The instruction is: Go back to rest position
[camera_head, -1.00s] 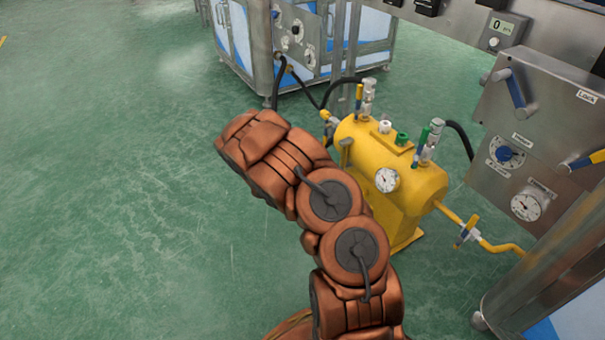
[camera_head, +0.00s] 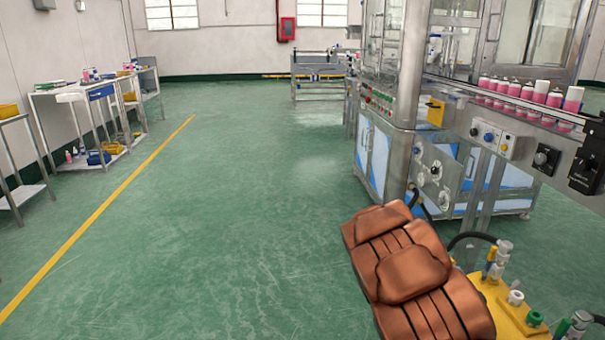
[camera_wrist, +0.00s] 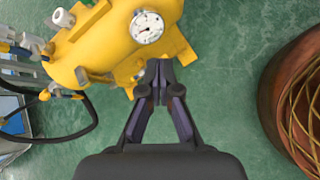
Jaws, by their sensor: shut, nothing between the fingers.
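My gripper (camera_wrist: 159,84) shows in the wrist view. Its fingers are together at the tips and hold nothing. Below it in the picture is green floor, and the yellow tank (camera_wrist: 105,35) with its round gauge (camera_wrist: 147,27) lies just beyond the fingertips; I cannot tell the gap. In the head view my copper-coloured arm stands at the lower right, and my gripper is not visible there. The same yellow tank (camera_head: 507,312) shows partly behind the arm at the bottom right.
Black hoses (camera_wrist: 75,130) run beside the tank. Shelved tables (camera_head: 75,96) line the left wall. Green floor (camera_head: 210,215) is open at the middle and left.

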